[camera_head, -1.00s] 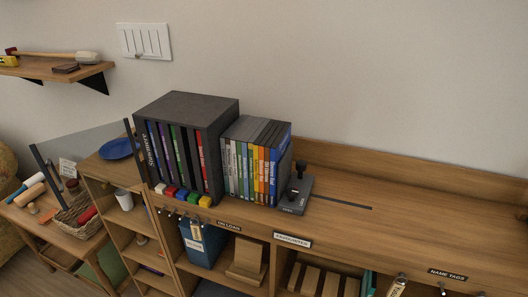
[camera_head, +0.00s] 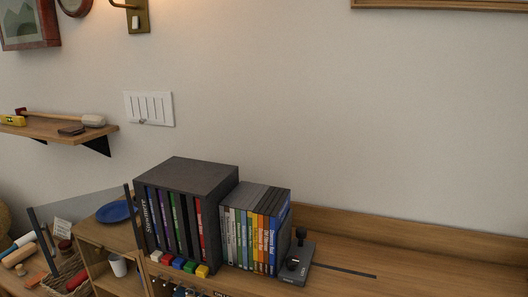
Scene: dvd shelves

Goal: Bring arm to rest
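Neither of my grippers nor my arms shows in the head view. A dark grey box (camera_head: 180,172) stands on the wooden shelf top, holding several DVD cases, with coloured blocks (camera_head: 178,264) along its front. To its right a row of DVD cases (camera_head: 256,228) stands upright. A dark grey bookend (camera_head: 300,257) with a black knob stands at the right end of that row.
The wooden shelf top (camera_head: 420,262) is clear to the right of the bookend, apart from a dark slot. A blue plate (camera_head: 117,212) and a white cup (camera_head: 118,265) are at the left. A wall shelf (camera_head: 60,130) holds a mallet. A switch panel (camera_head: 149,108) is on the wall.

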